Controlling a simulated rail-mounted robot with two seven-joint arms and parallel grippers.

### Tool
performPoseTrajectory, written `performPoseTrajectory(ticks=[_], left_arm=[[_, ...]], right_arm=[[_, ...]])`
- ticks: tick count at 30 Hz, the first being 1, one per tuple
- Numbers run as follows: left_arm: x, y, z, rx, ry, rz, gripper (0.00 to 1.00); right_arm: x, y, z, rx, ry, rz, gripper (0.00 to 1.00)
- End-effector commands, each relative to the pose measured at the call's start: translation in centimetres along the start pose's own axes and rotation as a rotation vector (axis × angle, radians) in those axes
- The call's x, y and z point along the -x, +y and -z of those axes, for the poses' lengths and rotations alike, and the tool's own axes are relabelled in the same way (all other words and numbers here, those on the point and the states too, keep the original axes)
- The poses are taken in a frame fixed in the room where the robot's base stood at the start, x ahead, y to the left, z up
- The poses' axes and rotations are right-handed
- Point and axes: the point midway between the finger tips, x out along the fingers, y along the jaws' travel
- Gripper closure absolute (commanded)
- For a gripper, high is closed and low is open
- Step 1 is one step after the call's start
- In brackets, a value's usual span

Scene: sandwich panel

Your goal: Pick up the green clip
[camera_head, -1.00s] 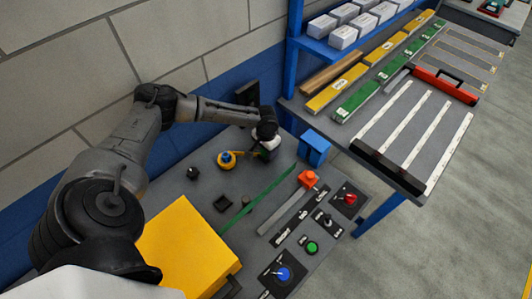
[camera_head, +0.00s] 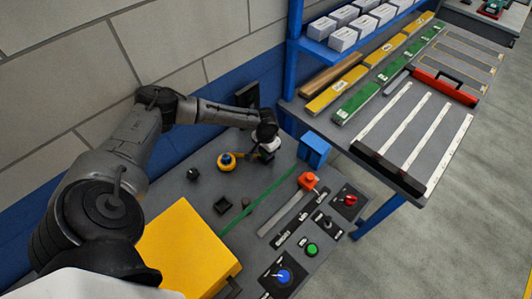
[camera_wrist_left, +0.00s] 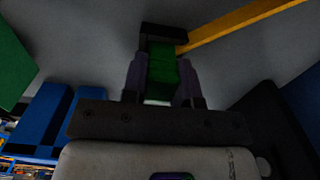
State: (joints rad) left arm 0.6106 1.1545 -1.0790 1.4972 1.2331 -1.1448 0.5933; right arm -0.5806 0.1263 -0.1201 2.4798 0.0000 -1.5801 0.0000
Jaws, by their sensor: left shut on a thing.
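The green clip (camera_wrist_left: 161,72) shows in the left wrist view as a small green block between my two fingers. My left gripper (camera_wrist_left: 162,88) is shut on it, with a finger touching each side. A dark block (camera_wrist_left: 165,33) sits just beyond the clip; I cannot tell whether the two are joined. In the head view my left gripper (camera_head: 267,156) is at the far part of the grey bench, right of a yellow ring with a blue middle (camera_head: 226,161). The clip is too small or hidden to make out there. My right gripper is not in view.
A blue block (camera_head: 314,149) stands right of the gripper. A long green strip (camera_head: 262,195) and an orange-ended bar (camera_head: 308,181) lie nearer. A control panel with knobs (camera_head: 348,201) is at the right, a yellow box (camera_head: 187,245) in front. The wall is close behind.

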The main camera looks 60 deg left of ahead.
Motion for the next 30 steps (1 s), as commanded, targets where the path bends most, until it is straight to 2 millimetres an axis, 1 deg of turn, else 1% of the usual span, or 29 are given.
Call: performPoseTrajectory(ticks=[4, 7, 11, 13, 24, 30], left_arm=[[0.5, 0.0, 0.0, 0.000, 0.001, 0.000, 0.97], [1.2, -0.1, 0.0, 0.001, 0.001, 0.001, 0.97], [3.0, 0.0, 0.0, 0.001, 0.002, -0.001, 0.97], [4.3, -0.1, 0.0, 0.000, 0.002, 0.000, 0.97], [8.2, 7.0, 0.0, -0.003, 0.002, -0.004, 0.97], [9.9, 9.8, 0.0, -0.002, 0.002, -0.002, 0.97]], right_arm=[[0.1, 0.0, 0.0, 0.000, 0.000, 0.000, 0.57], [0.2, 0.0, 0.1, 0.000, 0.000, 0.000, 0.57], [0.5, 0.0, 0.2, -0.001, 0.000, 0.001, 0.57], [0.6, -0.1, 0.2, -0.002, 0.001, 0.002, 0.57], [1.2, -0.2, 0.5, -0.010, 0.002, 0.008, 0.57], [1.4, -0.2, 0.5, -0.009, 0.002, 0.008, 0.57]])
